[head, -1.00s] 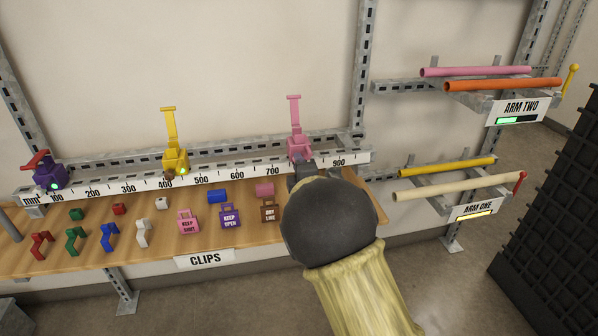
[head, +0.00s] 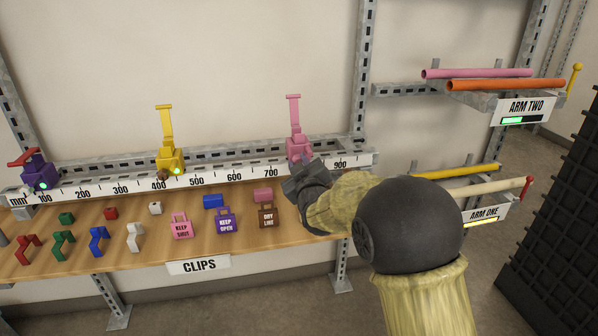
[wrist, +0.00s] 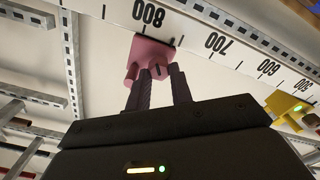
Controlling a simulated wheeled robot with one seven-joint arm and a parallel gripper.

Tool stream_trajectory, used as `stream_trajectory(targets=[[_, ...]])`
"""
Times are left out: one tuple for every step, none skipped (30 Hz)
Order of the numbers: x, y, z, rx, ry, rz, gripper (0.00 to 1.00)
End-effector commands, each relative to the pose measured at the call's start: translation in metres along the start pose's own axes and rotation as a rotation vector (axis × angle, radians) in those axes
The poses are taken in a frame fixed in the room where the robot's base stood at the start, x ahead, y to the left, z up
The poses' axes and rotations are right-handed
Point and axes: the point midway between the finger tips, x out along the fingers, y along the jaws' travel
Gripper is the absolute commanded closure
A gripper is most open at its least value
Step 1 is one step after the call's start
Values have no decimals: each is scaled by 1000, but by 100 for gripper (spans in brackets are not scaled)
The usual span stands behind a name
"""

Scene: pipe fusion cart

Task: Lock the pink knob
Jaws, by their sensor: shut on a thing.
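The pink clamp body (head: 298,146) sits on the rail near the right end of the scale, with its pink lever (head: 294,113) standing upright. In the head view my gripper (head: 308,164) reaches it from below and in front. In the wrist view the pink clamp (wrist: 155,50) shows from beneath, below the 800 mark. There my two dark fingers (wrist: 159,72) are shut on the small pink knob (wrist: 158,72) at its underside. The fingers hide most of the knob, so I cannot tell how far it is turned.
A yellow clamp (head: 170,158) and a purple clamp (head: 40,175) share the rail. Coloured clips and tags, such as the brown tag (head: 268,216), lie on the wooden shelf (head: 200,247) below. Pipe racks (head: 520,108) stand to the right.

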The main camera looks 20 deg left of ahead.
Motion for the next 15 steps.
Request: stream_trajectory(targets=[[0, -2, 6, 45, -6, -2, 100], [0, -2, 6, 71, -6, -2, 100], [0, -2, 5, 107, -6, -3, 100], [0, -2, 6, 133, -6, -2, 100], [0, -2, 6, 157, -6, -2, 100], [0, -2, 5, 189, -6, -2, 100], [0, -2, 5, 211, -6, -2, 100], [0, -2, 5, 232, -6, -2, 100], [0, -1, 5, 259, -7, -2, 100], [0, -1, 5, 276, -7, -2, 100], [0, -1, 5, 293, -7, -2, 100], [0, -1, 5, 314, -7, -3, 100], [0, -1, 4, 327, -7, -3, 100], [0, -1, 4, 340, -7, -3, 100], [0, -1, 4, 354, -8, -3, 100]])
